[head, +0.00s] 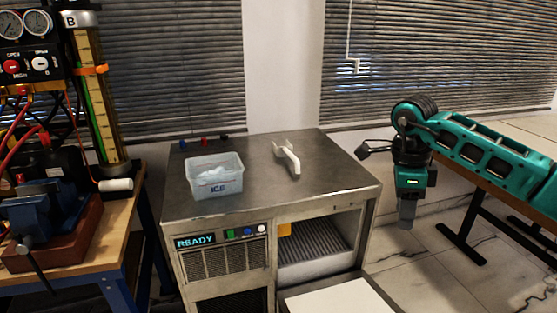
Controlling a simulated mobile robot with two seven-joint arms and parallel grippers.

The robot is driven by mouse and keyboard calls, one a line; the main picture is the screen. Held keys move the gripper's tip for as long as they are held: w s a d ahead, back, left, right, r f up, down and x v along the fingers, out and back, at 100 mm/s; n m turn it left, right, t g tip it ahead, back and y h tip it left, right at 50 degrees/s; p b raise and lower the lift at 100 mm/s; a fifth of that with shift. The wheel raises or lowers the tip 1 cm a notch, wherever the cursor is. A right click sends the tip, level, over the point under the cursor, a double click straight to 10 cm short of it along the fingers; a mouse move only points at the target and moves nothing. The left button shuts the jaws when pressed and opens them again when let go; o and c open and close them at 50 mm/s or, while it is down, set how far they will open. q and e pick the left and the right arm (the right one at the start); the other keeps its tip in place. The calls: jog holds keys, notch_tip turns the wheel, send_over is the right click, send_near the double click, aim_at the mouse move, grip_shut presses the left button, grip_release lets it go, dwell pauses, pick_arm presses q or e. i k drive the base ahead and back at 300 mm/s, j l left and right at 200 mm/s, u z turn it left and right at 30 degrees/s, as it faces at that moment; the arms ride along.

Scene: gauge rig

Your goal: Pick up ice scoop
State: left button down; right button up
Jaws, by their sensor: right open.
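The white ice scoop (288,158) lies on the steel top of the machine (335,175), with its handle toward the front right. Nothing holds it. A clear tub marked ICE (215,180) stands to its left with pale ice inside. My right gripper (407,222) hangs pointing down off the right side of the machine, well to the right of the scoop and empty. Its jaws are open, though its fingers look small and close together from here. My left gripper is out of the picture.
The machine's front has a READY display (195,241) and an open bay. A workbench with a blue vise (45,215) and gauges stands at left; a table (500,195) stands at right. The machine top around the scoop is clear.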

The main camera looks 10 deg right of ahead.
aim_at(284, 151)
jog(key=k+l+u, duration=0.25)
jog(key=l, duration=0.15)
jog(key=k+l+u, duration=0.1)
jog(key=l+u, duration=0.15)
jog(key=l, duration=0.15)
jog(key=l+u, duration=0.15)
jog(key=l, duration=0.15)
jog(key=k+l+u, duration=0.25)
jog(key=l, duration=0.3)
jog(key=k+l+u, duration=0.15)
jog(key=l, duration=0.15)
jog(key=l+u, duration=0.1)
jog(key=l, duration=0.2)
jog(key=k+l+u, duration=0.35)
jog(key=l, duration=0.3)
jog(key=l+u, duration=0.25)
jog(key=l, duration=0.25)
jog(key=l+u, duration=0.2)
jog(key=l, duration=0.25)
jog(key=k+l+u, duration=0.25)
jog(key=l, duration=0.15)
jog(key=l+u, duration=0.4)
jog(key=l, duration=0.5)
jog(key=l+u, duration=0.4)
jog(key=l, duration=0.5)
jog(key=l+u, duration=0.4)
jog(key=l, duration=0.5)
jog(key=k, duration=0.05)
